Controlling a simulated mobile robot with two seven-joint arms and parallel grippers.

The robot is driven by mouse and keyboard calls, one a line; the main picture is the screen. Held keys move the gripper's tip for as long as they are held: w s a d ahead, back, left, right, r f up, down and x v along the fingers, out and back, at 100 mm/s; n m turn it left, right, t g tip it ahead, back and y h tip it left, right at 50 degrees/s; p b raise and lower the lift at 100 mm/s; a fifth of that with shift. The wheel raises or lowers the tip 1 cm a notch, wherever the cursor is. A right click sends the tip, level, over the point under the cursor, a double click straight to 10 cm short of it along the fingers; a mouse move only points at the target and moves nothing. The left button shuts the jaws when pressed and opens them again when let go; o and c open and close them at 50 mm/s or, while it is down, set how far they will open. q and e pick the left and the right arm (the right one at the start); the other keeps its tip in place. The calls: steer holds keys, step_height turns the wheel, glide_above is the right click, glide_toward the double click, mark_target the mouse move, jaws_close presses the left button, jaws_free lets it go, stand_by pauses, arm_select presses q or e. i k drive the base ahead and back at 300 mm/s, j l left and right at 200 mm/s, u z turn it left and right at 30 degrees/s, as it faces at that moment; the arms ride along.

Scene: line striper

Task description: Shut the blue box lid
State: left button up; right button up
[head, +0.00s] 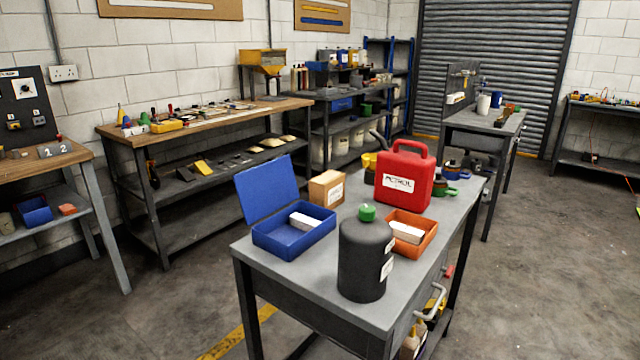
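The blue box (278,242) stands on the grey workbench nearest me, at its left end. Its blue lid (266,187) is open and stands up, leaning back to the left from the box's rear edge. A white item (304,221) lies inside the box. Neither of my grippers shows in the head view.
On the same grey bench (312,281) stand a dark canister with a green cap (362,262), an orange tray (420,234), a cardboard box (326,189) and a red petrol can (404,172). The bench front left of the canister is bare. Open floor lies to the right.

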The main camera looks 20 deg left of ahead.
mark_target(262, 190)
steer(key=i+j+z, duration=0.1)
steer(key=j+z, duration=0.85)
steer(key=j, duration=0.5)
steer(key=j+z, duration=0.1)
steer(key=j, duration=0.7)
steer(key=k+j+z, duration=0.15)
steer(key=j, duration=0.65)
